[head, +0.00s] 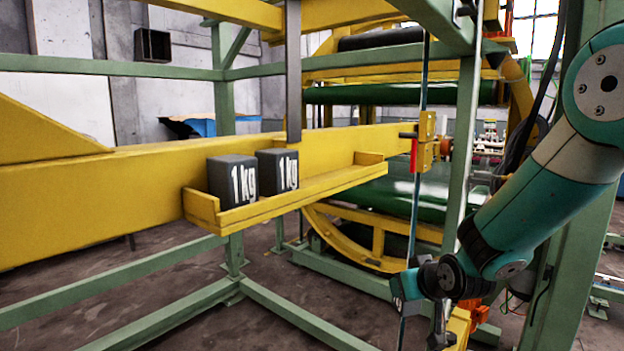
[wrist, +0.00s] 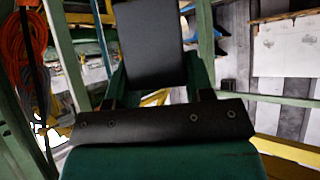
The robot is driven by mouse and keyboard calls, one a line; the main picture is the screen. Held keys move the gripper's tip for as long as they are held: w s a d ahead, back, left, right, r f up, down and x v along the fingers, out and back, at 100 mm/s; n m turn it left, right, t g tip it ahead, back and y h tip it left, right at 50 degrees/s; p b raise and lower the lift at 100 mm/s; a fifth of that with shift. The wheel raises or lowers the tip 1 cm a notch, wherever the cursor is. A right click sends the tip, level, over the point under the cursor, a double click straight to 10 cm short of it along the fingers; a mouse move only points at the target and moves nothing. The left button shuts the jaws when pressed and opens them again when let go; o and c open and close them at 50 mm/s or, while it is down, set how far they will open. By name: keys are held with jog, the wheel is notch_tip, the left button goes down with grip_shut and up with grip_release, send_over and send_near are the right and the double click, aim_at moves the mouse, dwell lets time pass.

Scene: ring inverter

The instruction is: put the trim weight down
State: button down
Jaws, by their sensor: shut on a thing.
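My gripper (wrist: 158,88) is shut on a dark block, the trim weight (wrist: 150,42), which stands between its two fingers in the wrist view. In the head view my gripper (head: 418,300) is low at the right of centre, with a small dark part of the held weight (head: 404,285) showing at its left side. Two dark 1kg weights, one left (head: 232,180) and one right (head: 278,170), stand upright on the yellow tray (head: 290,193) fixed to the yellow beam. My gripper is below and to the right of this tray, apart from it.
The yellow beam (head: 80,205) runs across the view behind the tray. A dark upright bar (head: 293,70) stands behind the right weight. A green post (head: 465,150) and a thin rod (head: 418,190) stand between the tray and my arm. The tray's right end is bare.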

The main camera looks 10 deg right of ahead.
jog(key=s+a+r+n+y+p, duration=0.2)
jog(key=r, duration=0.8)
jog(key=s+a+r+n+y+p, duration=0.1)
jog(key=s+a+r, duration=0.15)
jog(key=r, duration=0.65)
jog(key=s+a+r+n+g+y+p, duration=0.3)
jog(key=s+r+n, duration=0.1)
jog(key=s+r, duration=0.85)
jog(key=shift+n, duration=0.3)
jog(key=w+a+p, duration=0.2)
jog(key=w+a, duration=0.2)
jog(key=w+a+r+p, duration=0.1)
jog(key=w+a+p, duration=0.1)
jog(key=w+a, duration=0.2)
jog(key=w+a+p, duration=0.2)
jog(key=w+a, duration=0.2)
jog(key=w, duration=0.1)
jog(key=shift+w+a+r, duration=0.1)
jog(key=shift+a+r, duration=0.05)
jog(key=shift+r, duration=0.1)
jog(key=shift+w+a+f, duration=0.15)
jog(key=shift+w+a, duration=0.15)
jog(key=shift+a, duration=0.05)
notch_tip(320, 180, down, 3)
jog(key=shift+r+p, duration=0.2)
jog(key=shift+p, duration=0.75)
jog(key=shift+f, duration=0.45)
jog(key=shift+f, duration=0.2)
